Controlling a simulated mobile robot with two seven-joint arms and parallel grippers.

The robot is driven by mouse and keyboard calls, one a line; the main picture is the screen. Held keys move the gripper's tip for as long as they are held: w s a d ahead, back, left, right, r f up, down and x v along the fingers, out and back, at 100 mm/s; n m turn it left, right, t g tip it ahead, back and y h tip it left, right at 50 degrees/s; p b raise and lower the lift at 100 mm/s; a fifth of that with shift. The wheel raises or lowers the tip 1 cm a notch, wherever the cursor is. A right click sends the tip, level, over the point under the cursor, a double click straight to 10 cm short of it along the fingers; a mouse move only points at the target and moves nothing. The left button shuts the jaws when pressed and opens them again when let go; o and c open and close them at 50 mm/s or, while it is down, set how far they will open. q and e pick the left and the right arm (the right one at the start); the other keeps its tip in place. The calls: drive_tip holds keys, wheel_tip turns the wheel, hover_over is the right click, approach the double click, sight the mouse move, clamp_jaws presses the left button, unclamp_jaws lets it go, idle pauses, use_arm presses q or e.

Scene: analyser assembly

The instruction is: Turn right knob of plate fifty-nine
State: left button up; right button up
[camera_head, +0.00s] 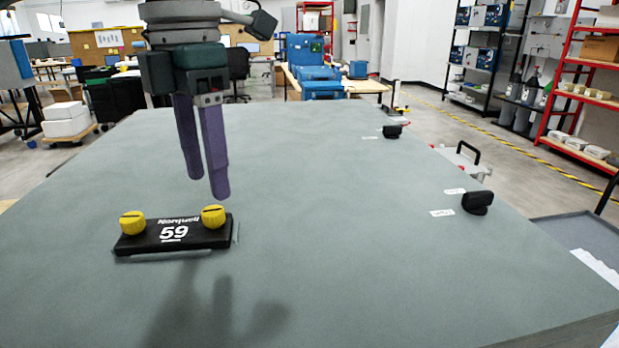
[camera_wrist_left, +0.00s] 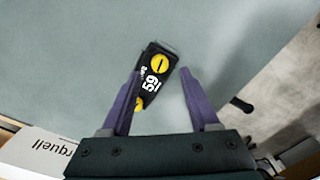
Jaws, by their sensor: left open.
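The black plate (camera_head: 173,236) marked 59 lies on the grey table, at the left in the head view. A yellow knob stands at each end: the left knob (camera_head: 132,222) and the right knob (camera_head: 213,215). In the left wrist view, the plate (camera_wrist_left: 152,82) runs between my fingers, with the right knob (camera_wrist_left: 159,63) near the fingertips and the left knob (camera_wrist_left: 139,104) lower, partly hidden. The right knob's slot runs along the plate. My left gripper (camera_head: 207,188) is open, pointing down, with purple fingers above and apart from the right knob. My right gripper is not in view.
The grey tabletop (camera_head: 330,230) is largely clear. Black knob-like fittings stand along its right side, one nearer (camera_head: 477,202) and one farther (camera_head: 392,131), with small white labels beside them. Shelves and work tables stand well behind.

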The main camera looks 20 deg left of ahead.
sight(212, 210)
use_arm(q)
wheel_tip(212, 210, up, 6)
drive_tip(key=shift+f, duration=0.15)
idle(0.3)
wheel_tip(212, 210, down, 10)
drive_tip(key=m+p, duration=0.1)
drive_tip(key=m, duration=0.9)
drive_tip(key=m+p, duration=0.1)
drive_tip(key=m, duration=0.9)
drive_tip(key=m+p, duration=0.1)
drive_tip(key=m, duration=0.9)
drive_tip(key=shift+f+m, duration=0.25)
drive_tip(key=shift+m, duration=0.05)
